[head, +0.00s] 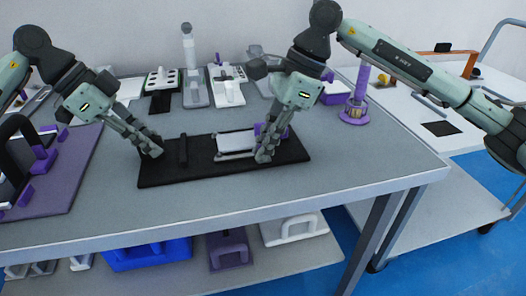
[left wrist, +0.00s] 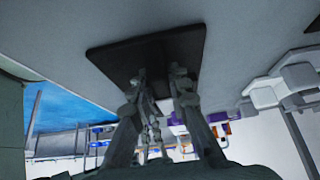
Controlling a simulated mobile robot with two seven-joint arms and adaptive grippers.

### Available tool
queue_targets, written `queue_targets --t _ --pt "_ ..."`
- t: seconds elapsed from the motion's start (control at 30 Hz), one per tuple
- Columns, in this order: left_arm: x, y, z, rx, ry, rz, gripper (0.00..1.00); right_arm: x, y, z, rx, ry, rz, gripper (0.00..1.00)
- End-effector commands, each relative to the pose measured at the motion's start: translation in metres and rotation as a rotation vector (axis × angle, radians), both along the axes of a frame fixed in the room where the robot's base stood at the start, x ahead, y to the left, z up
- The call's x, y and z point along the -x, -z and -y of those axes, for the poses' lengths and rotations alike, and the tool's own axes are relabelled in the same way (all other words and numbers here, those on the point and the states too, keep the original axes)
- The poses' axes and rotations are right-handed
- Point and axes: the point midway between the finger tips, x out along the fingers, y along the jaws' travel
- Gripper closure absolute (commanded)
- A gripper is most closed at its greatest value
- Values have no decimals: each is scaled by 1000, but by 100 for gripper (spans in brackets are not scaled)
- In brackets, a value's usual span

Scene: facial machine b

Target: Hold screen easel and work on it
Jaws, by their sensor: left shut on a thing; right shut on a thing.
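The black screen easel (head: 210,174) lies flat on the grey table, with a short dark upright (head: 183,150) on its left half. A grey-white plate (head: 236,142) with a purple part (head: 259,130) at its right end lies on the right half. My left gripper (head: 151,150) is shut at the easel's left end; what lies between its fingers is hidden. In the left wrist view its fingers (left wrist: 160,74) reach the dark board (left wrist: 150,50). My right gripper (head: 265,154) is shut at the plate's right end, its fingers hiding the contact.
A purple mat (head: 75,178) with dark and purple parts is at the left. Several devices stand along the back, including a white one (head: 230,92) and a purple stand (head: 356,105). The table's front strip is clear.

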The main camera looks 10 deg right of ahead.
Motion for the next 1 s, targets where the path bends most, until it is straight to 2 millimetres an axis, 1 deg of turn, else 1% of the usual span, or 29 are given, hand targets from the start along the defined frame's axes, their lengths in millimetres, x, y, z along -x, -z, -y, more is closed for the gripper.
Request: queue_targets --t 0.03,0.53,1.0 --pt "0 -1 0 3 0 4 100 0 9 0 12 3 -10 100" --pt "0 -3 1 6 1 6 100 0 9 -20 11 5 -11 100" --pt "0 -4 1 8 2 6 100 0 9 -23 12 6 -11 100"
